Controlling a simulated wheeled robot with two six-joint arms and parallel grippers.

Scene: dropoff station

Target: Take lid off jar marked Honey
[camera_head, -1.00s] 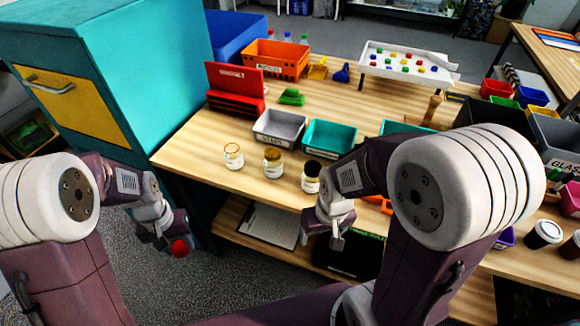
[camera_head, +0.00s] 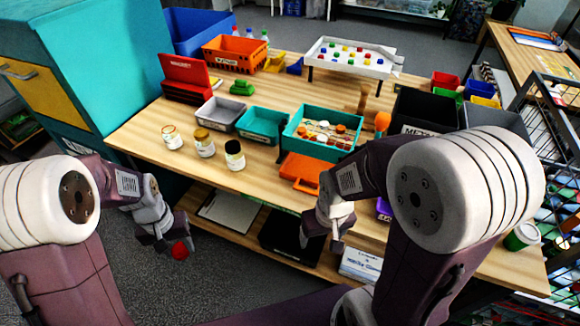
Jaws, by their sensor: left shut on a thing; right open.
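Three small jars stand in a row near the table's front edge: a jar with a pale, red-rimmed top (camera_head: 172,137), a jar with a golden-brown lid (camera_head: 204,144) and a jar with a black lid (camera_head: 234,156). Their labels are too small to read, so I cannot tell which is marked Honey. My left gripper (camera_head: 178,248) is shut on a small red thing (camera_head: 180,251), low in front of the table and away from the jars. My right gripper (camera_head: 322,240) is open and empty, in front of the table and to the right of the jars.
Behind the jars are a grey bin (camera_head: 221,112), a teal bin (camera_head: 262,124) and a teal crate (camera_head: 297,125) with several small items. An orange case (camera_head: 302,172) lies right of the jars. A teal cabinet (camera_head: 90,70) stands left. Bare table surrounds the jars.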

